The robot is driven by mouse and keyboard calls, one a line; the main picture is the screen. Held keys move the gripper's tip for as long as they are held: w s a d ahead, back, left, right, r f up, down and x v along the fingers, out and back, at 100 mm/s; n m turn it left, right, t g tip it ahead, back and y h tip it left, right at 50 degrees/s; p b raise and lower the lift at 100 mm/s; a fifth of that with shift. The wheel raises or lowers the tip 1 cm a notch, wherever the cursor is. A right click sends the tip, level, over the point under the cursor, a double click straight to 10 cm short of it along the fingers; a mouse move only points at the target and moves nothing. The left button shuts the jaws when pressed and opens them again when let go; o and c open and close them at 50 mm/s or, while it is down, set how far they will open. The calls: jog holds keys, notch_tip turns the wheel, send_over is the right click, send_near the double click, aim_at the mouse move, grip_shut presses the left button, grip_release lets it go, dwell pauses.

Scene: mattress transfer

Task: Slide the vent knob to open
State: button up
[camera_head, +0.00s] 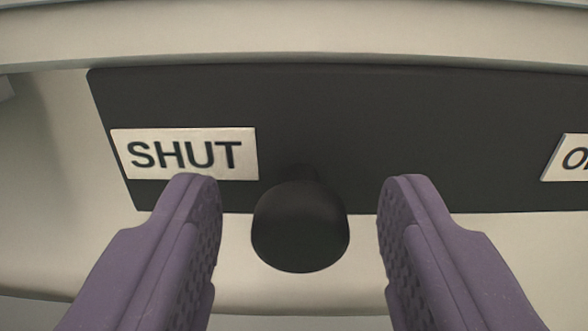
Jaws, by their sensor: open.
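The vent knob (300,232) is a black rounded knob that sticks out from a dark panel (400,120). It stands just right of the white SHUT label (185,154). Another white label (570,158) is at the right edge of the view, cut off after its first letter, "O". My gripper (300,205) has two purple fingers with textured inner pads. It is open, with one finger on each side of the knob and a visible gap on both sides. The left fingertip overlaps the lower edge of the SHUT label in the picture.
The panel is set on a cream curved surface (60,200). A pale ledge (300,30) runs along the top above the panel.

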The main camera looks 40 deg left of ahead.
aim_at(521, 172)
jog(key=shift+c, duration=0.3)
grip_shut()
jog(key=w+d+p, duration=0.1)
jog(key=d, duration=0.1)
jog(key=w+d+p, duration=0.3)
jog(key=w+d, duration=0.1)
jog(key=shift+d+r, duration=0.1)
jog(key=shift+d, duration=0.25)
jog(key=shift+a, duration=0.1)
jog(key=shift+c, duration=1.2)
grip_release()
jog(key=o, duration=0.3)
jog(key=shift+w+d, duration=0.15)
jog(key=shift+d, duration=0.05)
